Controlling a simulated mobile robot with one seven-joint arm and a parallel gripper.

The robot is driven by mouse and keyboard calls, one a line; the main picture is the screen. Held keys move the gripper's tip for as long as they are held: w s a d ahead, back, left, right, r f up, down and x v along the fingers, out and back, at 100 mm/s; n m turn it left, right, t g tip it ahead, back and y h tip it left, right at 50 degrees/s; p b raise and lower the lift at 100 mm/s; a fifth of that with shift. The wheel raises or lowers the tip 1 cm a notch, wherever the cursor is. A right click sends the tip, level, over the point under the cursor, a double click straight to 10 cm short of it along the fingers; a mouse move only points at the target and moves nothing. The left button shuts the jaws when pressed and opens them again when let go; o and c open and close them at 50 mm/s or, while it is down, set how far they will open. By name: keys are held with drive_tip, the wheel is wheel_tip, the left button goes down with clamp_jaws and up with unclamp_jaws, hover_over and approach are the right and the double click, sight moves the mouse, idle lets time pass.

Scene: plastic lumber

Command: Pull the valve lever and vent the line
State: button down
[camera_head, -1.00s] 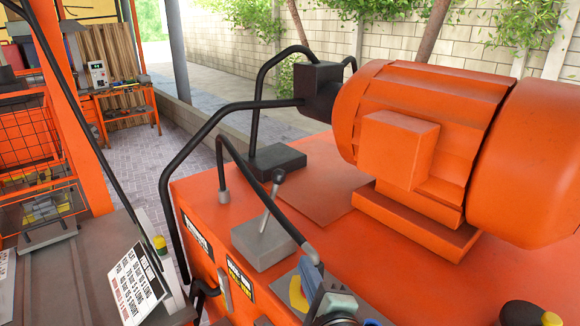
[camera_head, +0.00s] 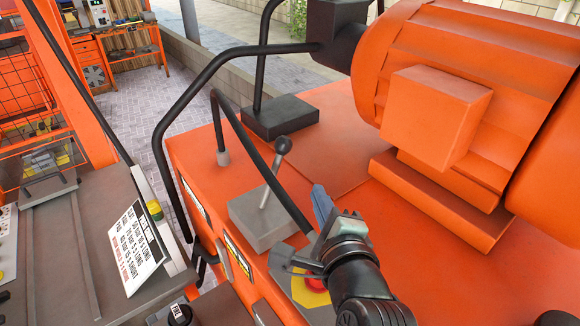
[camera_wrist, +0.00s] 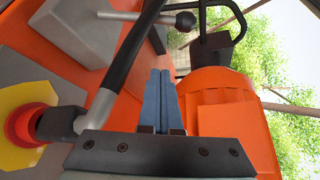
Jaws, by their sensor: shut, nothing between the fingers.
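The valve lever (camera_head: 271,180) is a thin metal rod with a dark ball knob (camera_head: 283,145), standing tilted on a grey block (camera_head: 258,217) on top of the orange machine. In the wrist view the lever's knob (camera_wrist: 185,20) is near the top, beyond the fingertips. My gripper (camera_head: 320,192) has blue fingers pressed together with nothing between them. It is to the right of the lever and apart from it. The fingers also show shut in the wrist view (camera_wrist: 160,75).
A bent black handrail (camera_head: 262,165) passes between my gripper and the lever. A red button on a yellow plate (camera_head: 312,290) lies under my wrist; it shows in the wrist view (camera_wrist: 30,125). A large orange motor (camera_head: 460,90) stands to the right. A sign (camera_head: 138,248) stands left.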

sight(273, 175)
drive_tip(key=p+x, duration=0.3)
drive_tip(key=x, duration=0.7)
drive_tip(key=a+p, duration=0.1)
drive_tip(key=s+a+r+p, duration=0.1)
drive_tip(key=a+p, duration=0.1)
drive_tip(key=shift+s+a+r, duration=0.15)
drive_tip(key=shift+s+r, duration=0.2)
drive_tip(key=shift+s+a+r+b, duration=0.1)
drive_tip(key=shift+a+b, duration=0.1)
drive_tip(key=shift+b, duration=0.15)
